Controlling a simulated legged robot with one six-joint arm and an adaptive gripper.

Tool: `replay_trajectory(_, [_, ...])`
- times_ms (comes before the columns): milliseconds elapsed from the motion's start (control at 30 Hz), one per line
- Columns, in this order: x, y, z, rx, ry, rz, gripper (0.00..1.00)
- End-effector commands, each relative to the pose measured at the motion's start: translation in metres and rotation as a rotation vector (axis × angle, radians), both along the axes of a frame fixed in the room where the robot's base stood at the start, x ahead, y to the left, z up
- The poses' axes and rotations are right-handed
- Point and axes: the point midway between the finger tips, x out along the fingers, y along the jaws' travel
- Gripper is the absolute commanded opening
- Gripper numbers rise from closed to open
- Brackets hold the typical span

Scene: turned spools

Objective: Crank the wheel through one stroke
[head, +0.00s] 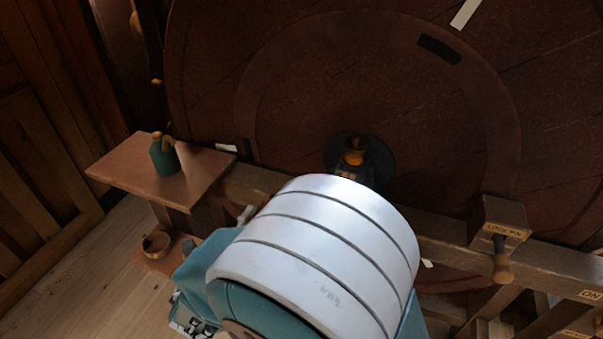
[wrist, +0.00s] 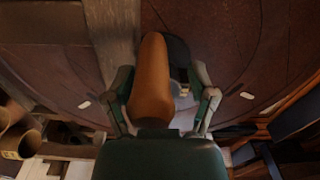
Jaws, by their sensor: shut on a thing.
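The large dark red-brown wheel (head: 390,70) fills the back of the head view and the background of the wrist view (wrist: 240,40). It has a dark slot (head: 439,49) and a white mark (head: 466,12) near the top. Its dark hub (head: 355,157) shows just above my arm. In the wrist view, my gripper (wrist: 163,96) has its fingers either side of a tapered orange-brown wooden handle (wrist: 152,80) and is shut on it. In the head view my pale banded arm hides the gripper and the handle.
A wooden beam (head: 450,238) crosses before the wheel, with a block labelled LOCK PIN (head: 504,232) and its wooden knob (head: 502,268) at right. At left, a small shelf (head: 125,170) bears a green oil can (head: 163,158); a brass ring (head: 157,243) sits lower.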

Motion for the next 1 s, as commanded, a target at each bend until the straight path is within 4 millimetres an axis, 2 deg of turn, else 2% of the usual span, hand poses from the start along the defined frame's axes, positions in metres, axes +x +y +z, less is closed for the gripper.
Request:
replay_trajectory(700, [0.0, -0.009, 0.062, 0.379, -0.156, -0.007, 0.63])
replay_trajectory(1000, [-0.003, -0.017, 0.083, 0.531, -0.214, -0.007, 0.63])
